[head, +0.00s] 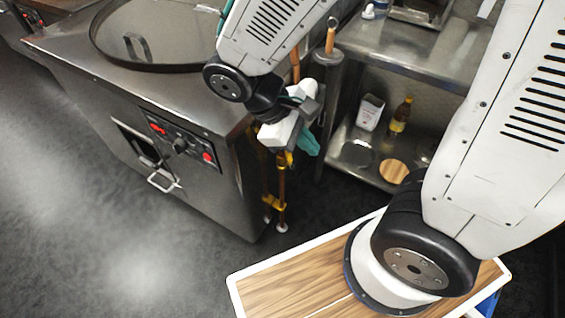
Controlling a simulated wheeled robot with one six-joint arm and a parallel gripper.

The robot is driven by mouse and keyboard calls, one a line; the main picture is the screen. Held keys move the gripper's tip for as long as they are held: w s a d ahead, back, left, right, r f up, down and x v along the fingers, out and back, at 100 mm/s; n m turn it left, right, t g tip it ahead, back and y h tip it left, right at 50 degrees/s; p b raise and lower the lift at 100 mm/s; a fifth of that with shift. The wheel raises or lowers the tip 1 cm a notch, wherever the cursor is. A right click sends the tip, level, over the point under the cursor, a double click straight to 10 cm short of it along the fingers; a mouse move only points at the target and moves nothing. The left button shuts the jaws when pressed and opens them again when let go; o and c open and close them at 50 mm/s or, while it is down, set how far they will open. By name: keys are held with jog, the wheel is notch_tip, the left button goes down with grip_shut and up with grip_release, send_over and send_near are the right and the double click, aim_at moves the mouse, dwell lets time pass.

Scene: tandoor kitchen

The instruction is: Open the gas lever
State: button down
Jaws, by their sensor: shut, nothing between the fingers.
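A copper-coloured gas pipe (282,188) with yellow fittings runs down beside the right side of the steel tandoor unit. A yellow part (284,160), which may be the gas lever, shows just under my gripper. Another yellow fitting (274,202) sits lower, near the floor. My gripper (286,147) hangs at the upper part of the pipe, pointing down. It is shut and holds nothing. Its fingertips are small and partly hidden, so I cannot tell whether they touch the yellow part. The upper pipe is hidden behind my gripper and wrist.
The tandoor unit (215,208) stands left, with a control panel (180,142) and a door handle (163,181). A teal item (308,143) shows beside my gripper. A steel shelf (352,152) right of it holds a bottle (401,115) and a white container (370,112).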

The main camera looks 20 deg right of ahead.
jog(key=w+a+f+n+t+h, duration=0.2)
jog(key=f+n+h, duration=0.1)
jog(key=f+n, duration=0.3)
jog(key=w+a+f+n+t+h, duration=0.2)
jog(key=f+n+t, duration=0.1)
jog(key=f, duration=0.4)
jog(key=n+t+y, duration=0.2)
jog(key=n+t, duration=0.3)
jog(key=n, duration=0.3)
send_near(288, 160)
jog(key=f+x, duration=0.1)
jog(key=x, duration=0.3)
jog(key=shift+w+d+r, duration=0.15)
jog(key=shift+w+d, duration=0.3)
jog(key=shift+d, duration=0.05)
